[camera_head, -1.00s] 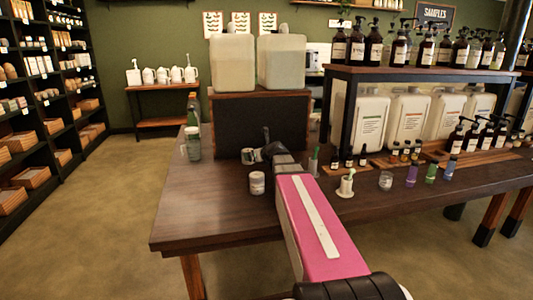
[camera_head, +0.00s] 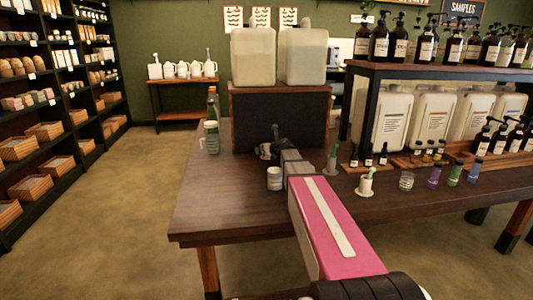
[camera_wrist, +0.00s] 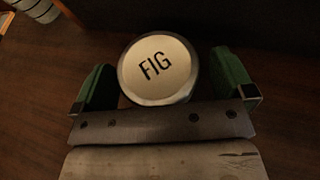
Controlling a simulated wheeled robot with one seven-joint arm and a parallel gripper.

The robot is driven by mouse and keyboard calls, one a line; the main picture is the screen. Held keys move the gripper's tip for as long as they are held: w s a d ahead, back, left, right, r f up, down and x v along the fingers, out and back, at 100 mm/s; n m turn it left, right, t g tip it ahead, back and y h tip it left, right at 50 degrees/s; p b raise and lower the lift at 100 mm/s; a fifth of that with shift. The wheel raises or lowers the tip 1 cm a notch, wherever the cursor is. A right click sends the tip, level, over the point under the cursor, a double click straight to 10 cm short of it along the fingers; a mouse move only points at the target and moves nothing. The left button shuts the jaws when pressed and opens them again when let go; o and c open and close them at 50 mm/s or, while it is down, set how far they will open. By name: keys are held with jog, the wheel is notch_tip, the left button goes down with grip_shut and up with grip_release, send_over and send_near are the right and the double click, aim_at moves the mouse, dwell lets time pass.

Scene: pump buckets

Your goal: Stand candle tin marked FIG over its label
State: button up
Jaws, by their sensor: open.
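The candle tin marked FIG (camera_wrist: 158,68) shows from above in the wrist view, a round pale lid with dark letters and a metal rim. My gripper (camera_wrist: 166,84) is open, with one green finger on each side of the tin. Gaps show between the fingers and the lid, so it is not gripped. In the head view my gripper (camera_head: 272,146) is low over the table in front of the dark box, and my wrist largely hides the tin there. I cannot make out the FIG label in either view.
A white labelled jar (camera_head: 274,179) stands close in front of my wrist on the wooden table (camera_head: 215,205). The dark box (camera_head: 280,120) bears two large jugs. Small bottles and cups stand at right. The table's front left is clear.

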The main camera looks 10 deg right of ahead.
jog(key=shift+w+f, duration=0.1)
jog(key=shift+w, duration=0.05)
jog(key=c, duration=1.1)
